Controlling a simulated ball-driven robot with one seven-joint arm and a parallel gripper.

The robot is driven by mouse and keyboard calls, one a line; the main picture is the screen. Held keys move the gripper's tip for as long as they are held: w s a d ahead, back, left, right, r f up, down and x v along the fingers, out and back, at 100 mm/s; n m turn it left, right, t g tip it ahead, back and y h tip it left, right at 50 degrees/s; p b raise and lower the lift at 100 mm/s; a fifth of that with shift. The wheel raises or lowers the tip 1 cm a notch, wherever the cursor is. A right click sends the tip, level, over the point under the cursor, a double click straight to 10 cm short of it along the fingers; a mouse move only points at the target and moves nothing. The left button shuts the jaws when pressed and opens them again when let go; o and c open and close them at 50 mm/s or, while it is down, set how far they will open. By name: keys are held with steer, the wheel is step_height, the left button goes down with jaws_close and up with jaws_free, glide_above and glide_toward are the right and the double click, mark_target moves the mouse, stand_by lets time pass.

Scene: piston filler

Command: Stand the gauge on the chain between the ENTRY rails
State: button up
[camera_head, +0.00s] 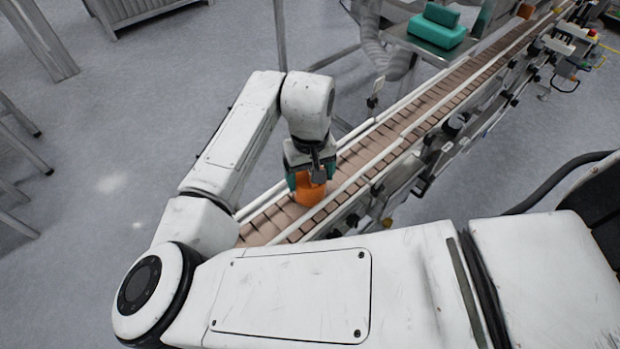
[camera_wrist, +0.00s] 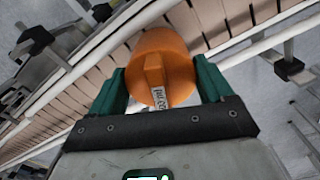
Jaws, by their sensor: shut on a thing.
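The gauge is an orange round piece (camera_head: 309,192) with a raised grip and a small white label; it also shows in the wrist view (camera_wrist: 177,58). My gripper (camera_head: 308,180) is shut on it, with a green finger on each side in the wrist view (camera_wrist: 160,88). The gauge is over the brown slatted chain (camera_head: 360,152), between its two pale side rails. It looks upright in the head view. I cannot tell whether its underside touches the chain.
A pale rail (camera_head: 380,152) runs along the chain's right side, with brackets and fittings outside it. Teal blocks (camera_head: 437,32) rest on a surface beside the chain's far part. The chain just beyond the gauge is clear. Grey floor lies open at left.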

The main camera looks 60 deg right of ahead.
steer(key=shift+f, duration=1.15)
steer(key=shift+f, duration=0.1)
steer(key=o, duration=1.1)
step_height(320, 180, up, 12)
steer(key=shift+r+b, duration=0.15)
steer(key=shift+b, duration=0.4)
